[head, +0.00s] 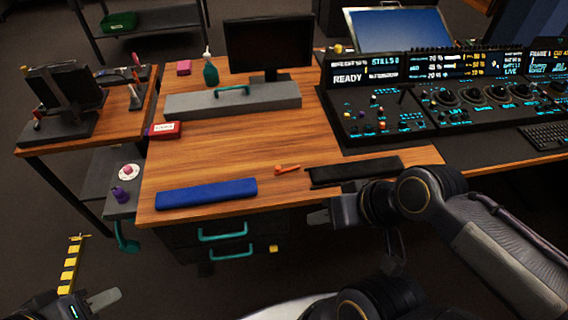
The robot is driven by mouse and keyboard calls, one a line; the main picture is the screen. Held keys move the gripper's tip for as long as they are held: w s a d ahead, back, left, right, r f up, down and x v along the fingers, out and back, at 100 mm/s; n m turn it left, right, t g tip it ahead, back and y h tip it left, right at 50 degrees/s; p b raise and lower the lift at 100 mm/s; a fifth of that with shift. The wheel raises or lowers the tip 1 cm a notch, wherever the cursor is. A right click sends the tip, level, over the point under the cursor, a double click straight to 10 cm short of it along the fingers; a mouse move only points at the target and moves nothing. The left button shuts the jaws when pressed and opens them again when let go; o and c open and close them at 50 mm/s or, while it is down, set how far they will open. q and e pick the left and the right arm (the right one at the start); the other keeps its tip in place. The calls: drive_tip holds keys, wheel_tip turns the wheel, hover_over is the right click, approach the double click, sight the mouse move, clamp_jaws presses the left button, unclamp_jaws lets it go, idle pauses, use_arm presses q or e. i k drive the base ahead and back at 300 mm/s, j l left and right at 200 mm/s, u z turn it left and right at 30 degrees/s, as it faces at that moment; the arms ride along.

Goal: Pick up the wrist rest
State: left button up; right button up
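Two long, low pads lie near the front edge of the wooden desk, and either could be the wrist rest. One is a blue pad (206,193) at the front left. The other is a black pad (350,171) to its right, in front of the console. My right gripper (318,215) is just below the desk's front edge, between the two pads and touching neither. Its finger opening is too small to make out. My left gripper (104,299) is low at the bottom left, well away from the desk; only part of it shows.
An orange tool (287,169) lies between the pads. The trackball console (440,95) fills the right side. A grey riser (232,99), monitor (268,46), spray bottle (210,70) and red box (165,130) stand farther back. The middle of the desk is clear.

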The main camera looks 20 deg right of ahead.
sight(360, 169)
drive_tip(key=l+z, duration=0.15)
drive_tip(key=z, duration=1.3)
